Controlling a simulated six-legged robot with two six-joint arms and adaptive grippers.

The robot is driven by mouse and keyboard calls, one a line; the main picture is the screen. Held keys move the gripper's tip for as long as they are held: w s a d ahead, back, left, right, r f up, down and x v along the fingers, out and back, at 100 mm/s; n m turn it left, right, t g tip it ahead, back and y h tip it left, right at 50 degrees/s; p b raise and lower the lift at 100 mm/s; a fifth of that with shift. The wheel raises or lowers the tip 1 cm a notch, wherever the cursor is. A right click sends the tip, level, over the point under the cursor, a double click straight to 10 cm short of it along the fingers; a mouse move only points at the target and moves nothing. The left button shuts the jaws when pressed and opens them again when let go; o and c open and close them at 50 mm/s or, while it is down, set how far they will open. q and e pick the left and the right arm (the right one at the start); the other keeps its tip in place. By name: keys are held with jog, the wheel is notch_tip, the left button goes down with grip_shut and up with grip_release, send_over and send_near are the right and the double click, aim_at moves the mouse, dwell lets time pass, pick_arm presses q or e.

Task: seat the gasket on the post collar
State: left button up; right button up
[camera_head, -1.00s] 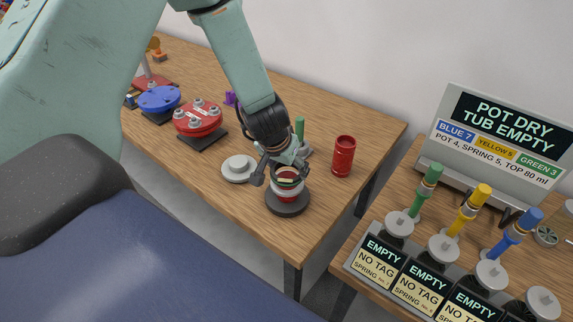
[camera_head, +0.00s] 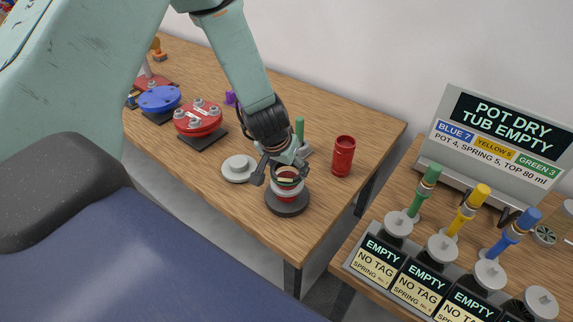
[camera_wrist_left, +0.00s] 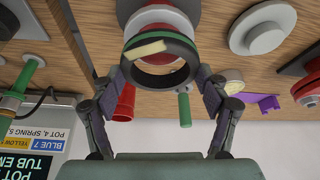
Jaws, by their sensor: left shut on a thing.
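The gasket, a dark ring with a green band and a cream tab, shows at the post top in the head view (camera_head: 288,180) and in the left wrist view (camera_wrist_left: 160,79). My left gripper (camera_head: 275,172) is shut on the ring, with a finger at either side in the left wrist view (camera_wrist_left: 161,80). The post (camera_head: 287,197) is red with a pale collar (camera_head: 287,188) and stands upright on a dark round base (camera_head: 288,208). The ring is over or around the post's upper part. I cannot tell whether it touches the collar. My right gripper is not in view.
A pale round flange (camera_head: 238,170) lies left of the post, and a red cup (camera_head: 343,157) stands to its right. A green upright piece (camera_head: 299,128) is behind. Red (camera_head: 198,118) and blue (camera_head: 158,99) bolted discs sit farther left. The table's front edge is close.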

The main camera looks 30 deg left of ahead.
pick_arm(q)
jog(key=shift+f, duration=0.3)
jog(key=shift+f+b, duration=0.3)
jog(key=shift+b, duration=0.25)
jog(key=shift+f, duration=0.1)
jog(key=shift+f+b, duration=0.3)
jog(key=shift+f, duration=0.15)
jog(key=o, duration=1.2)
